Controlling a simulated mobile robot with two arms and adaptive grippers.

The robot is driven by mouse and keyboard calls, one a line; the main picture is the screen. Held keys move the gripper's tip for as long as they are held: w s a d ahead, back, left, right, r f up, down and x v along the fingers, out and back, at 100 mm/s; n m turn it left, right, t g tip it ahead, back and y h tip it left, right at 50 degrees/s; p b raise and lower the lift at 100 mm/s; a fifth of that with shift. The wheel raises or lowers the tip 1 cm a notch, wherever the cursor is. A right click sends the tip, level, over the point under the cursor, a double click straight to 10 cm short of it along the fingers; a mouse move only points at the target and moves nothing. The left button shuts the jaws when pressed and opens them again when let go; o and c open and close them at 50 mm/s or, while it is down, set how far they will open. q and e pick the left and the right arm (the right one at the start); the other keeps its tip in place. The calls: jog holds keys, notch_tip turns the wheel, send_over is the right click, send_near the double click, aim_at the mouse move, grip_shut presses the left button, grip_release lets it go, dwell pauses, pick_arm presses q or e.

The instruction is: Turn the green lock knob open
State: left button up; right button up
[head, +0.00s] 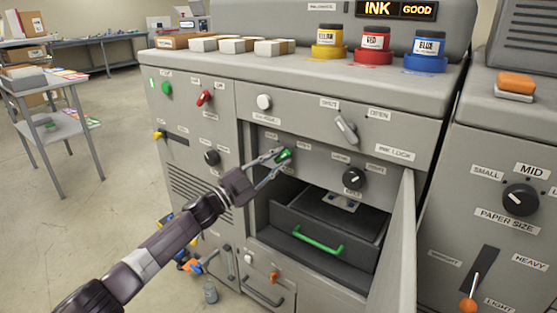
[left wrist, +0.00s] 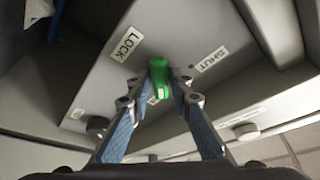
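The green lock knob (head: 284,155) sits on the front panel of the grey machine, above an open compartment. In the left wrist view the green knob (left wrist: 159,74) stands between a LOCK label (left wrist: 124,44) and a SHUT label (left wrist: 214,59). My left gripper (head: 281,157) reaches it from the lower left. Its fingertips, also in the left wrist view (left wrist: 163,84), close in on both sides of the knob and appear to grip it. They hide part of the knob and its base. My right gripper is in neither view.
Below the knob is a dark drawer (head: 290,244) with a green handle (head: 318,239). An open door (head: 394,250) juts out at its right. A black knob (head: 352,179) and a grey ink lock lever (head: 346,129) are to the right. Ink jars stand on top.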

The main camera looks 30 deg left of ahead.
pick_arm(q)
jog(key=o, duration=0.3)
jog(key=v, duration=1.2)
jog(key=shift+f, duration=0.1)
dwell(0.3)
